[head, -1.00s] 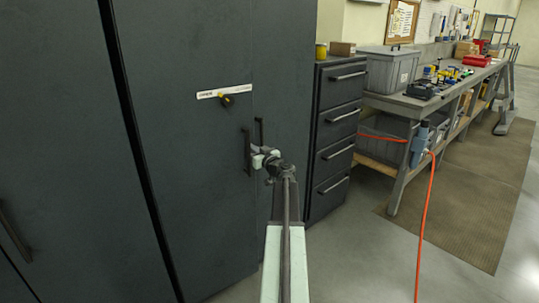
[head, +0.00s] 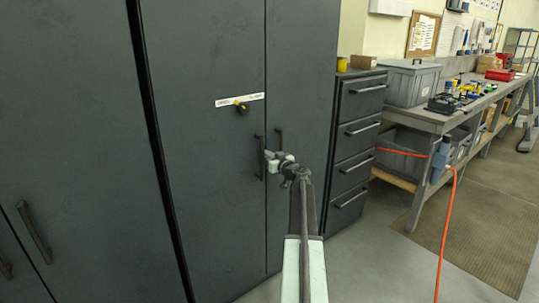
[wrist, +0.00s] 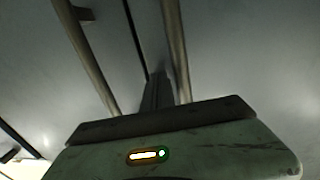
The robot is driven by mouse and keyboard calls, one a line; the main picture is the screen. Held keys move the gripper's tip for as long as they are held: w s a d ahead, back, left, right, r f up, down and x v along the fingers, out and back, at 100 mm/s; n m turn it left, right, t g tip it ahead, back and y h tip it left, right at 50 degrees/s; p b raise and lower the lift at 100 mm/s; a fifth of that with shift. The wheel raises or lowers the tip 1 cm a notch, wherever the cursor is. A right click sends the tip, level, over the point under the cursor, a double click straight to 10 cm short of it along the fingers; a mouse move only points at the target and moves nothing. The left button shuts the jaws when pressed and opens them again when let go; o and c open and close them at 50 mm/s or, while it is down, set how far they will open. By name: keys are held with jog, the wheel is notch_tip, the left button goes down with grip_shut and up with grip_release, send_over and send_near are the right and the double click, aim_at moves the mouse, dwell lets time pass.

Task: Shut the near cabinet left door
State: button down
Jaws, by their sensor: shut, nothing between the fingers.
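The cabinet's left door (head: 205,200) is a tall dark grey panel with a white label (head: 240,100) and a vertical bar handle (head: 259,158). It looks flush, or nearly so, with the right door (head: 300,75), a thin seam between them. My gripper (head: 269,160) is shut and empty, at handle height just by the seam. In the wrist view, my shut fingers (wrist: 157,92) point at the doors, between the left door's handle (wrist: 88,55) and the right door's handle (wrist: 175,45). Whether the fingertips touch the door I cannot tell.
Another dark cabinet (head: 80,120) with bar handles stands at the left, past a black gap. A drawer unit (head: 357,135) stands right of the cabinet. A workbench (head: 425,118) with bins and an orange cord (head: 444,230) lies further right. Grey floor is clear in front.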

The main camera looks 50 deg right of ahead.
jog(key=d+v, duration=0.1)
jog(key=v, duration=1.2)
jog(key=shift+s+d, duration=0.3)
jog(key=shift+d, duration=0.1)
